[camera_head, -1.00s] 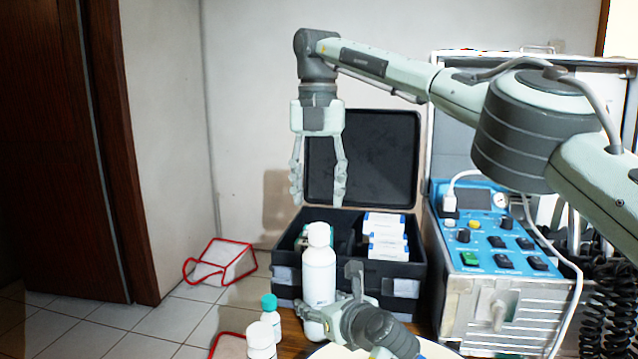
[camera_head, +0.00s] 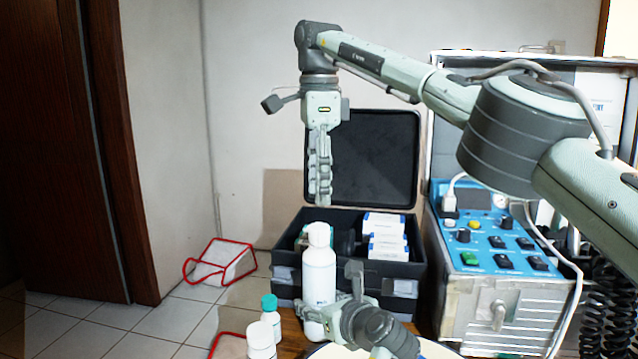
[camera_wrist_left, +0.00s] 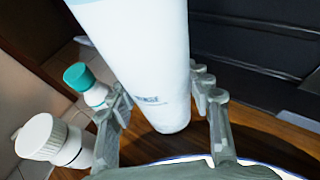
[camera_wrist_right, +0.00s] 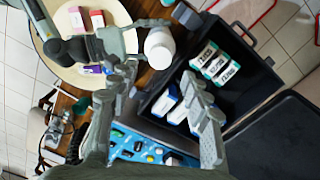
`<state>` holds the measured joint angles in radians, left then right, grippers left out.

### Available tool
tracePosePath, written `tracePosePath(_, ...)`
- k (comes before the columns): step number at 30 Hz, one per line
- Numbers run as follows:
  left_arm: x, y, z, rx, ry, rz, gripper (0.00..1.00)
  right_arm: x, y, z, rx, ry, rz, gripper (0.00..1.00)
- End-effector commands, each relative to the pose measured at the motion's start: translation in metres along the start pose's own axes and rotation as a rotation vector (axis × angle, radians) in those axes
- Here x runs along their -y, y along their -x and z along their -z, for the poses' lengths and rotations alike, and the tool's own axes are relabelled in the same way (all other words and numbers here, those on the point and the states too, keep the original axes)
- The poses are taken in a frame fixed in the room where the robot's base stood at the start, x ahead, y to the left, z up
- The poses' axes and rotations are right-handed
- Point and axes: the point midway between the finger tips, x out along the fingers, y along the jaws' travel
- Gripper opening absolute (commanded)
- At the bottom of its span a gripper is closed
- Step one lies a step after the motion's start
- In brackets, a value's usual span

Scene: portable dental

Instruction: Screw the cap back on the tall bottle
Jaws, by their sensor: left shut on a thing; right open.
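The tall white bottle (camera_head: 319,280) stands upright on the table; it also shows in the left wrist view (camera_wrist_left: 145,60). A white cap (camera_head: 319,234) sits on its top; it shows from above in the right wrist view (camera_wrist_right: 159,43). I cannot tell how tight it is. My left gripper (camera_head: 326,313) is shut around the bottle's lower body, with one finger on each side (camera_wrist_left: 160,97). My right gripper (camera_head: 320,202) points down above the cap, apart from it. Its fingers are open and empty in the right wrist view (camera_wrist_right: 163,82).
A small teal-capped bottle (camera_head: 269,312) and a white-capped bottle (camera_head: 261,341) stand left of the tall bottle. An open black case (camera_head: 400,285) with boxes is behind it. A blue control unit (camera_head: 490,265) stands at right. A round tray (camera_wrist_right: 75,70) is nearby.

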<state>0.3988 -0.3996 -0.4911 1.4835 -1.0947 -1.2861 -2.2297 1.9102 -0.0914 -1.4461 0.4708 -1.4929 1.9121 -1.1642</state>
Motion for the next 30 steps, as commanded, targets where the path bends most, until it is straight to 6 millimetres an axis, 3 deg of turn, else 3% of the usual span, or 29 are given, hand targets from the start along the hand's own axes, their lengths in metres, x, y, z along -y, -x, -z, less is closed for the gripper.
tracePosePath(11, 0.000, 0.000, 0.000, 0.000, 0.000, 0.000, 0.00, 0.000, -0.002, 0.000, -0.001, 0.008, -0.001, 0.48)
tracePosePath(24, 0.000, 0.000, 0.000, 0.000, 0.000, 0.000, 0.00, 0.000, -0.062, 0.001, -0.001, 0.006, -0.003, 0.48)
tracePosePath(30, 0.000, 0.000, 0.000, 0.000, 0.000, 0.000, 0.00, 0.000, -0.078, 0.001, -0.001, 0.006, -0.001, 0.48)
